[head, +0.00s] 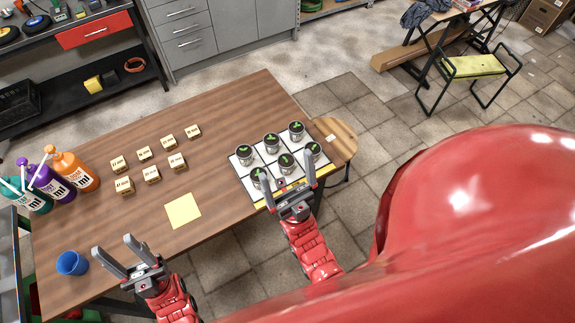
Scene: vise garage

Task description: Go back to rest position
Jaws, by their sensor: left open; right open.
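My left gripper (119,257) is open and empty over the front left part of the wooden table (120,218), to the right of the blue cup. My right gripper (287,184) is open at the front edge of a white gridded board (240,177).
Several small wooden blocks (144,154) stand in rows mid-table. A yellow note (183,210) lies in front of them. A blue cup (72,263) and orange (75,171), purple (52,184) and teal (30,197) bottles stand at left. A round stool (336,139) is at the table's right end.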

